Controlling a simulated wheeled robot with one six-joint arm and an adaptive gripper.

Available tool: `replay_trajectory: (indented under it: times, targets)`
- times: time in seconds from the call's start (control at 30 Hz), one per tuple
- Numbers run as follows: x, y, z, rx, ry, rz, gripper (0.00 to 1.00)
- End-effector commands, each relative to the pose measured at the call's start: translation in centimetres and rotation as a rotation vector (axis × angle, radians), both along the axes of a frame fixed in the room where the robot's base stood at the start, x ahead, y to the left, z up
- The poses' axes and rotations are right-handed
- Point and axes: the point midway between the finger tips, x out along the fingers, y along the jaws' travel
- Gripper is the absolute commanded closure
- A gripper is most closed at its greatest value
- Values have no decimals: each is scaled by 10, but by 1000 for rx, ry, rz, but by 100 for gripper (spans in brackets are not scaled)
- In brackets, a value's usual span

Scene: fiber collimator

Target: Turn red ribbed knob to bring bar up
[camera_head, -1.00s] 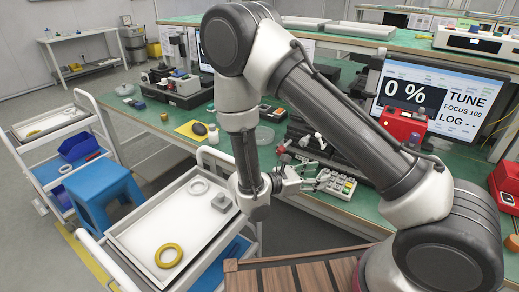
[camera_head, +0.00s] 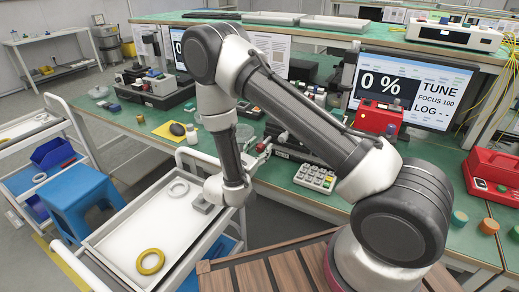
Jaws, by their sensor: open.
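A small red knob (camera_head: 261,148) shows on the green bench just right of my forearm; its ribs are too small to make out. Black bench equipment (camera_head: 290,148) stands to its right, partly hidden behind my arm. I cannot make out the bar on it. The monitor (camera_head: 410,92) reads 0 %, TUNE, FOCUS 100.
A keypad (camera_head: 315,178) lies at the bench's front edge. A red box (camera_head: 378,117) stands before the monitor, and a red case (camera_head: 494,175) lies at right. A white cart (camera_head: 118,232) with a yellow ring (camera_head: 150,261) stands close below my wrist. A blue stool (camera_head: 87,197) is at left.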

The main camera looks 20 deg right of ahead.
Motion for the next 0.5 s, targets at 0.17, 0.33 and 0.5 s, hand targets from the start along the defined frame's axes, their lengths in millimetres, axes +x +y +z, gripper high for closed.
replay_trajectory:
  times: [0.17,0.33,0.5]
  targets:
    - [1,-2,0,0,0,0,52]
    - [1,-2,0,0,0,0,65]
    - [1,-1,0,0,0,-1,96]
